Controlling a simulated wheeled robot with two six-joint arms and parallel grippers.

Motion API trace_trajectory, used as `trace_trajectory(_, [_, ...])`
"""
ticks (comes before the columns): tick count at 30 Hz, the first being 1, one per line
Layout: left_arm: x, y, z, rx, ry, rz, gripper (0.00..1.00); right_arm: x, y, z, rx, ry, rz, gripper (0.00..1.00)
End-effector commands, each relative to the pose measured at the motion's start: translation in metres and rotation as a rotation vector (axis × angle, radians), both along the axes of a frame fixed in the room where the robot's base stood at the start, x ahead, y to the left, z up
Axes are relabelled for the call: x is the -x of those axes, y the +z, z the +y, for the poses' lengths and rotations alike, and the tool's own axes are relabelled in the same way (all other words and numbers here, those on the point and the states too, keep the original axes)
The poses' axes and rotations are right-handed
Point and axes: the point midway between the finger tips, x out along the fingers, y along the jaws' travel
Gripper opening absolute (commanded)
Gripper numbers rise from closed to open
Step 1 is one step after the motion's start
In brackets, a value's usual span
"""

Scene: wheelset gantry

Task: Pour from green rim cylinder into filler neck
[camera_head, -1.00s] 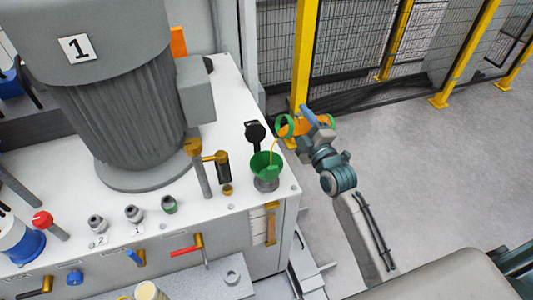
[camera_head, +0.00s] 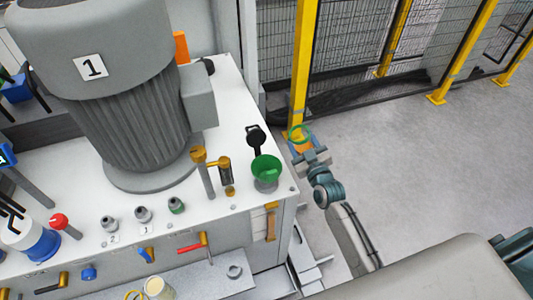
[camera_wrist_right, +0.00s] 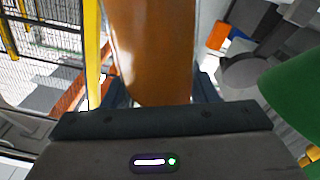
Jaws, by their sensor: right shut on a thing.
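The green rim cylinder (camera_head: 299,133) stands roughly upright beyond the machine's right edge, its green ring uppermost. My right gripper (camera_head: 306,151) is shut on its orange body, which also fills the middle of the right wrist view (camera_wrist_right: 150,50). The filler neck (camera_head: 266,186) is at the right end of the white machine top, with a green funnel (camera_head: 266,167) in it. The funnel also shows in the right wrist view (camera_wrist_right: 295,95). The cylinder is apart from the funnel, to its upper right. No stream is visible. My left gripper is out of view.
An open black cap (camera_head: 256,138) stands behind the funnel. A brass-topped post (camera_head: 203,172) and a large grey motor (camera_head: 130,110) are to the left. A yellow fence post (camera_head: 303,70) rises behind the cylinder. The floor at right is clear.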

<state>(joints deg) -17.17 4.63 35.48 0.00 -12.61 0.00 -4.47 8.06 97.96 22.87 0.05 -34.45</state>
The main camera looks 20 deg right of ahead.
Motion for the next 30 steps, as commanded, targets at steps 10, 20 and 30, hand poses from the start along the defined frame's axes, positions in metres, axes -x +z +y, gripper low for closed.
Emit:
trace_trajectory(10, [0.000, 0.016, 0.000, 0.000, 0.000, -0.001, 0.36, -0.002, -0.011, -0.012, -0.294, 0.001, 0.046, 0.19])
trace_trajectory(20, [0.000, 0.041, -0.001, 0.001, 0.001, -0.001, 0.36, -0.003, 0.011, -0.014, -0.344, 0.000, 0.055, 0.19])
trace_trajectory(30, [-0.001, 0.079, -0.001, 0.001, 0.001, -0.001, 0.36, -0.003, 0.048, -0.013, -0.342, 0.001, 0.055, 0.19])
